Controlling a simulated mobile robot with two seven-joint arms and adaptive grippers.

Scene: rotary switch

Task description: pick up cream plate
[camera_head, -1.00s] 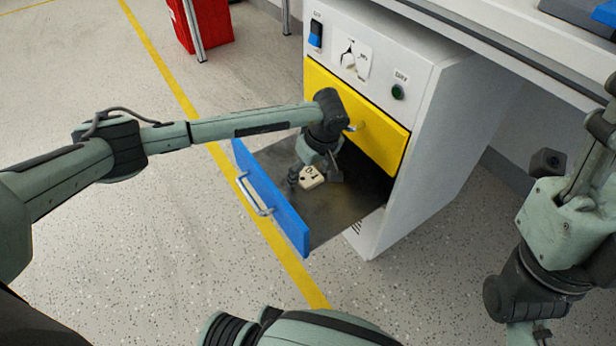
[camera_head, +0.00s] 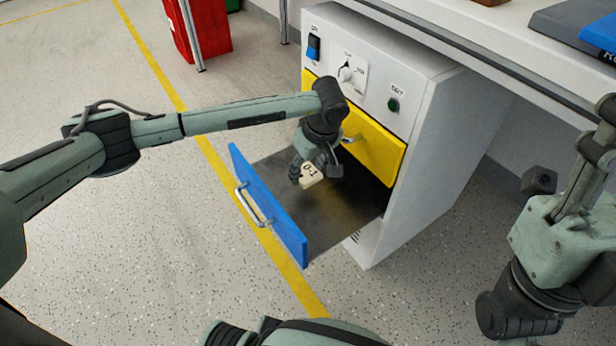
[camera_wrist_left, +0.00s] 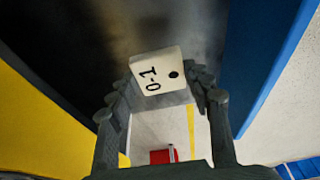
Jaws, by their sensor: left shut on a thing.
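The cream plate (camera_head: 311,175) is a small pale square marked "0-1", with a dark round hole. My left gripper (camera_head: 312,170) is shut on it, above the floor of the open blue drawer. In the left wrist view the cream plate (camera_wrist_left: 158,72) sits between the two fingers (camera_wrist_left: 160,95), marked face and hole showing. Part of the plate is hidden by the fingers in the head view. My right arm is at the right edge of the head view; its fingertips are not clearly shown.
The open blue drawer (camera_head: 268,205) has a metal handle and a dark, otherwise empty-looking floor. The yellow drawer (camera_head: 375,150) above is shut, close behind my left gripper. The white cabinet (camera_head: 440,150) carries a blue switch, a rotary dial (camera_head: 347,74) and a green button.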

